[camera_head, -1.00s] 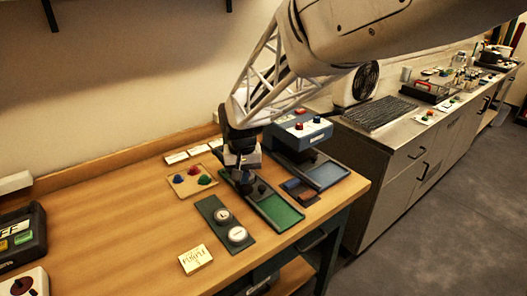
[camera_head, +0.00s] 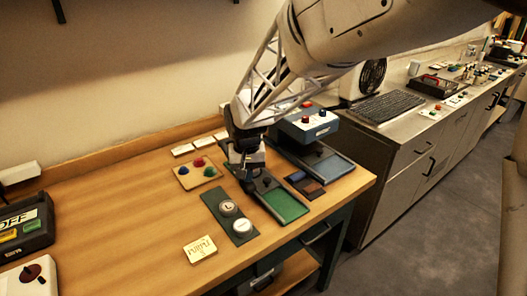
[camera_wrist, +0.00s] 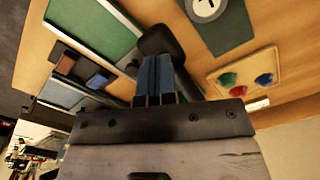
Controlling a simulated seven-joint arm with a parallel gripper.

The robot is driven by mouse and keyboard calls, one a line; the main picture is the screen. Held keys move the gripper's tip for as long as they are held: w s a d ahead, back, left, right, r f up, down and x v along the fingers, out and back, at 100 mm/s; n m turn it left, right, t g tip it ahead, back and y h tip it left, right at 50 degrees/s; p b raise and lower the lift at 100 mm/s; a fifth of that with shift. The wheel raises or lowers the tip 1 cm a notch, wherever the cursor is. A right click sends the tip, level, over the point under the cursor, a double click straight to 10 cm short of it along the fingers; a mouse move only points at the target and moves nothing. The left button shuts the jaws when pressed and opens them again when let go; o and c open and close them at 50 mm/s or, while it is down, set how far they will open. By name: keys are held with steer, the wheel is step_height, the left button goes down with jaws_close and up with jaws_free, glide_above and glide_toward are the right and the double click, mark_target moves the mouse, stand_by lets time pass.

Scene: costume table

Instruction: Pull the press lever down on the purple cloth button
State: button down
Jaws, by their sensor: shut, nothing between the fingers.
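My gripper (camera_head: 250,187) points down at the back end of the green-topped tray (camera_head: 286,207), its blue fingers (camera_wrist: 155,78) shut and empty. In the wrist view a dark rounded piece (camera_wrist: 160,41), perhaps the press lever or press head, lies just beyond the fingertips; I cannot tell whether they touch it. The green tray (camera_wrist: 92,30) extends from it. A dark green plate (camera_head: 243,238) beside the tray holds two round pale pieces, one marked "L" (camera_head: 228,208). A card (camera_head: 200,249) seems to read "purple". No purple cloth button is clearly visible; the gripper hides part of the press.
A wooden board (camera_head: 186,183) with blue, red and green knobs lies left of my gripper. Small brown and blue pieces (camera_head: 304,184) lie between trays.

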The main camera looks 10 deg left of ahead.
steer(key=shift+a+f, duration=0.1)
steer(key=shift+f, duration=0.2)
stand_by(0.9)
step_height(320, 180, up, 15)
steer(key=shift+f, duration=0.15)
stand_by(1.7)
